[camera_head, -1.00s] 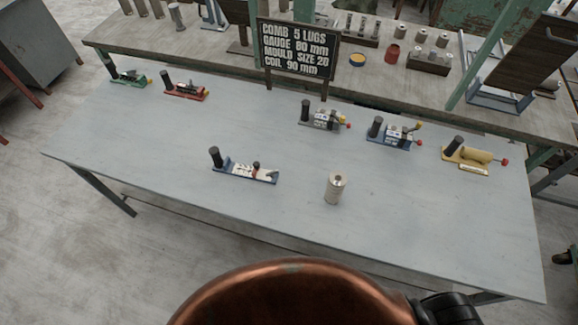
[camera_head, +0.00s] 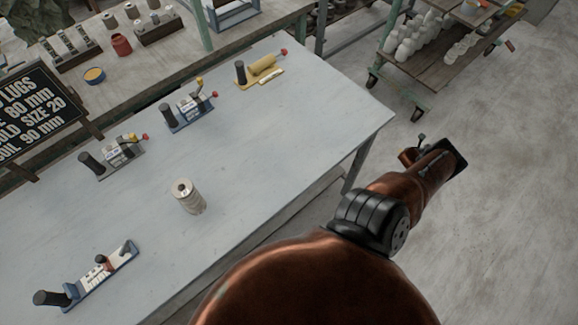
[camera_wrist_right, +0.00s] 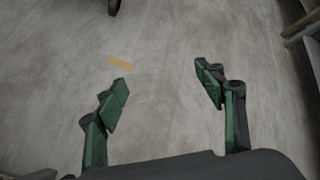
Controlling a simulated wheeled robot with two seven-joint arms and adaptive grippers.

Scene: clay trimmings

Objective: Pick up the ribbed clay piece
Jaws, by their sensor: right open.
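A pale ribbed clay piece (camera_head: 188,196), a short upright cylinder with a small hole mark on top, stands on the grey-blue table (camera_head: 250,165) in the head view. My right arm reaches out at the right, beyond the table's edge and over the floor, well apart from the piece. In the right wrist view my right gripper (camera_wrist_right: 163,80) has its green fingers wide apart, with nothing between them but floor behind. My left gripper is not in view.
Several small clamp-like tools stand around the piece: a blue one (camera_head: 190,110), a grey one (camera_head: 117,155), a yellow one (camera_head: 261,72) and a long blue-based one (camera_head: 98,275). A dark sign (camera_head: 38,108) stands behind at left. The table right of the piece is clear.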

